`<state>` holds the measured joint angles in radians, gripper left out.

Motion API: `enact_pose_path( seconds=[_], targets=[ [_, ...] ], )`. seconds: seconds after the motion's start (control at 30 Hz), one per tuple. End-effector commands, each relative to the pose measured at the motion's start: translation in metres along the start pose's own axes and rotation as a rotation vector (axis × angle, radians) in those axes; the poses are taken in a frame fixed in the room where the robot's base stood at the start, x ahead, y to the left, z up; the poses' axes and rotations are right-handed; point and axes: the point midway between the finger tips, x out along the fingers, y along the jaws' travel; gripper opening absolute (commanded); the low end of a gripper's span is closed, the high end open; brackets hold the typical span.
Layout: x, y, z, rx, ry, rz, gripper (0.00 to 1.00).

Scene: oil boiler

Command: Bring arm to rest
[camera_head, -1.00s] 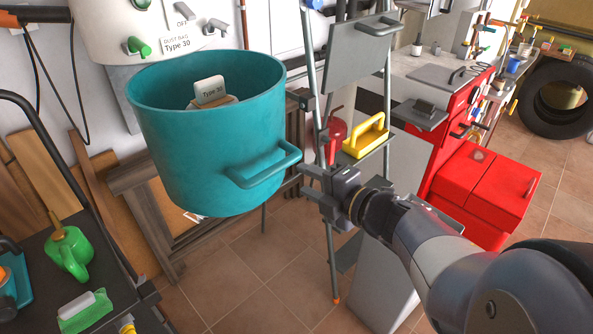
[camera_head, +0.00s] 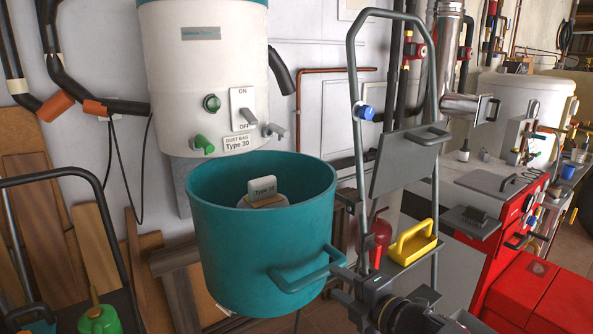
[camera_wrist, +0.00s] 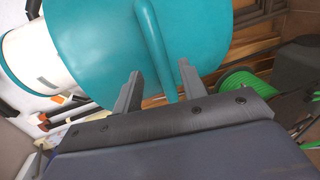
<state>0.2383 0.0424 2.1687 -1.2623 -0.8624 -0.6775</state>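My gripper (camera_head: 336,283) is at the right side of the teal bin (camera_head: 245,250), close to the right end of its handle (camera_head: 300,275). In the wrist view my gripper (camera_wrist: 160,68) has its two fingers spread apart. The teal handle (camera_wrist: 153,40) shows between and beyond the fingers, with gaps on both sides. I cannot tell whether a finger touches it. The bin stands upright below a white machine (camera_head: 205,90). The rest of my arm is mostly out of the head view.
A grey ladder-like stand (camera_head: 435,190) with a yellow-handled tool (camera_head: 412,243) is right of the bin. A red fire extinguisher (camera_head: 376,240) is behind it. A red cabinet (camera_head: 535,295) is at lower right. A dark cart (camera_head: 60,322) with a green can (camera_head: 98,318) is at lower left.

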Motion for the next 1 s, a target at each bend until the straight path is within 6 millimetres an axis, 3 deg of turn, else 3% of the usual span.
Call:
enact_pose_path(
  seconds=[0.2,0.4,1.0],
  targets=[
    [0.036,-0.001,-0.001,0.000,0.005,-0.001,0.40],
    [0.058,0.000,-0.001,0.000,0.003,0.000,0.40],
    [0.065,-0.001,0.000,0.008,-0.005,-0.001,0.40]
  ],
)
